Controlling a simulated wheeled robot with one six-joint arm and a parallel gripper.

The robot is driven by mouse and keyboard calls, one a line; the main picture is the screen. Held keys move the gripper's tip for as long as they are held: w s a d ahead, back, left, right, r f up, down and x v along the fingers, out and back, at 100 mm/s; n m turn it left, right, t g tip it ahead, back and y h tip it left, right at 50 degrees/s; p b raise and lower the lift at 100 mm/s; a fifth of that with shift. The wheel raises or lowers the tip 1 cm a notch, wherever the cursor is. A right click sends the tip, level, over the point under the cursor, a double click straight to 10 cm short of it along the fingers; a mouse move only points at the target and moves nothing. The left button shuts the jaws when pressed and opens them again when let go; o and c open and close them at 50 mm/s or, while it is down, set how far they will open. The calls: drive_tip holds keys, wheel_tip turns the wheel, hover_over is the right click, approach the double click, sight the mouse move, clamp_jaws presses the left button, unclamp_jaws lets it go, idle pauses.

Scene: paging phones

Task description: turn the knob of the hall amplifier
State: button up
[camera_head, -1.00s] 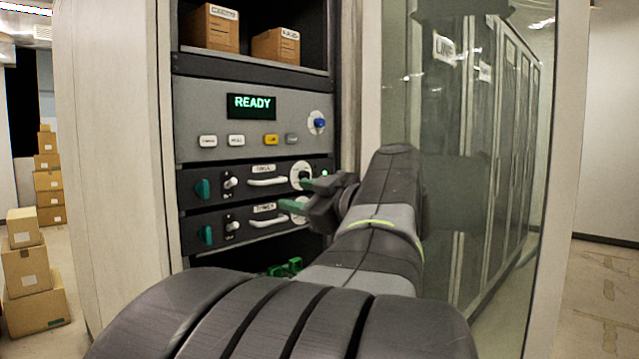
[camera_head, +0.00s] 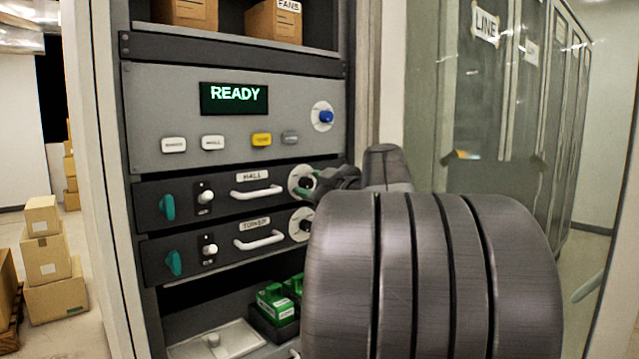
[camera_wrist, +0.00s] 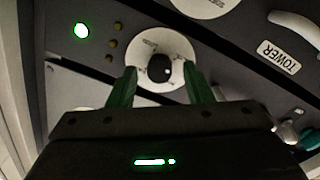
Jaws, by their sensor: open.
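The hall amplifier (camera_head: 225,193) is the upper of two dark panels in the rack, labelled HALL, with a white handle. Its round white dial plate (camera_head: 294,181) is at the panel's right end, partly covered by my gripper (camera_head: 312,186). In the wrist view the hall knob (camera_wrist: 160,68), small and black, sits in the middle of its white plate. My gripper (camera_wrist: 161,76) is open, with one green finger on each side of the knob. Gaps show between the fingers and the knob. Contact with the panel cannot be told.
The tower amplifier (camera_head: 215,245) lies directly below, with its own dial (camera_head: 299,224). Above is a grey panel with a READY display (camera_head: 234,98), several buttons and a blue knob (camera_head: 325,117). A glass door (camera_head: 415,100) stands at the right. Cardboard boxes (camera_head: 46,258) stand at the left.

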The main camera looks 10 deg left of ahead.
drive_tip(key=shift+c, duration=0.5)
drive_tip(key=c, duration=0.9)
